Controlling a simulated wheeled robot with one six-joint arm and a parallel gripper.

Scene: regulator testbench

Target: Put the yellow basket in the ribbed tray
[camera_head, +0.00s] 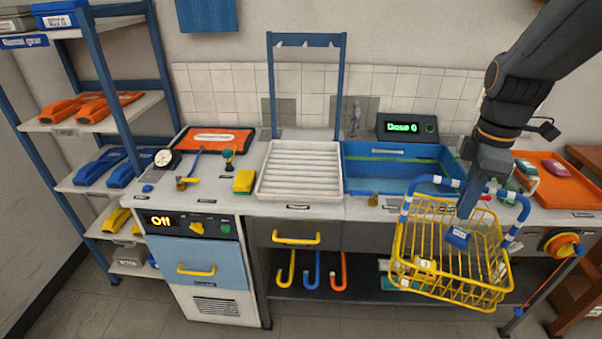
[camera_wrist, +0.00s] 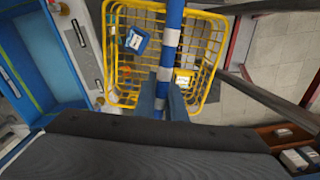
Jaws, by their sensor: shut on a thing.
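The yellow basket (camera_head: 447,278) is a wire basket with a blue handle banded in white. It hangs in the air in front of the bench, right of centre in the head view, and holds a blue item and a yellow item. My gripper (camera_head: 468,205) is shut on the blue handle above the basket. The wrist view shows the basket (camera_wrist: 207,75) below the fingers (camera_wrist: 163,95), with the handle between them. The ribbed tray (camera_head: 300,172) is white and looks empty. It sits on the bench left of the blue basin, up and left of the basket.
A blue basin (camera_head: 385,184) lies between the tray and basket. A blue frame with hooks (camera_head: 306,40) stands behind the tray. A yellow sponge (camera_head: 244,182) is left of the tray. An orange tray (camera_head: 556,186) lies at right. A red-yellow knob (camera_head: 563,244) is on the bench front.

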